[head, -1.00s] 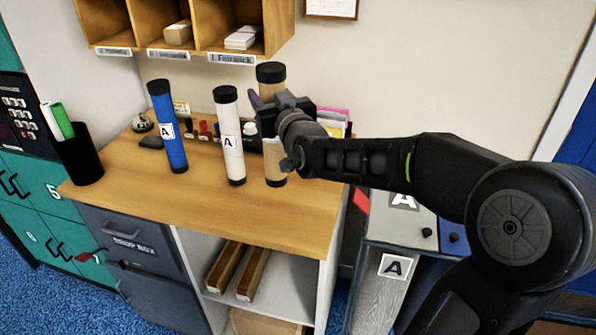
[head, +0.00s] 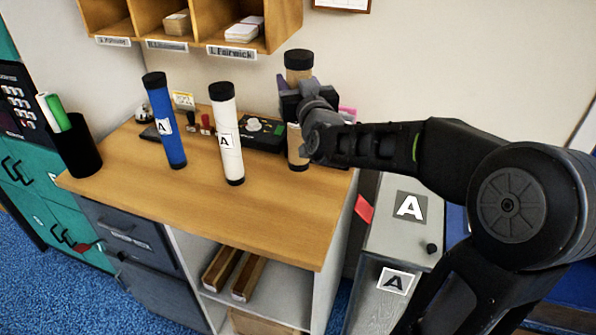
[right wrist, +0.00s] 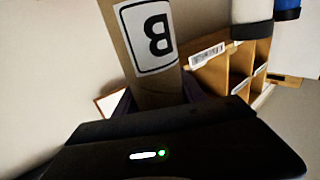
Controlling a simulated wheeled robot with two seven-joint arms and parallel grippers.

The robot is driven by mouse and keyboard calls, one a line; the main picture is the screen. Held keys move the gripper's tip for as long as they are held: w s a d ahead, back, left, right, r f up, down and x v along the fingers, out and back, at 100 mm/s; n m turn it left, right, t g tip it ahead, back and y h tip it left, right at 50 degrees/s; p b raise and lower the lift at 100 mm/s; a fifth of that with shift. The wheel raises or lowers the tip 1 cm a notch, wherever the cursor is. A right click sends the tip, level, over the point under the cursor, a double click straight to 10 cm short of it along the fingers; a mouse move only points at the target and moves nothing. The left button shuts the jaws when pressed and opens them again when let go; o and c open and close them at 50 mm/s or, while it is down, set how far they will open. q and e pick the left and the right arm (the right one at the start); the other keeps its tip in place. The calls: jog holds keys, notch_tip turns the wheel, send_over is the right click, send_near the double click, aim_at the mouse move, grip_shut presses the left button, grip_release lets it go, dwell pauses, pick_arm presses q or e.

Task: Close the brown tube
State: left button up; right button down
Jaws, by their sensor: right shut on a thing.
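The brown tube (head: 298,151) is upright at the back right of the desk. It has a black cap on its top end and a black bottom end. My right gripper (head: 298,92) is shut around its upper part, below the top cap, and hides its middle. I cannot tell whether its bottom touches the desk. In the right wrist view the brown tube (right wrist: 145,45) carries a "B" label, seen upside down, and the view cuts off its upper end. My left gripper is not in view.
A white tube (head: 228,140) and a blue tube (head: 164,122), both capped and labelled "A", stand on the wooden desk (head: 210,210). A black holder (head: 78,152) stands at the left. Pigeonholes (head: 285,25) hang above. The desk's front is clear.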

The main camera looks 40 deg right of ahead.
notch_tip(320, 180, down, 6)
jog(key=shift+r+p, duration=0.1)
jog(key=shift+p, duration=0.25)
notch_tip(320, 180, down, 4)
jog(key=shift+r+p, duration=0.15)
jog(key=shift+p, duration=0.15)
jog(key=shift+f, duration=0.2)
jog(key=c, duration=0.7)
grip_release()
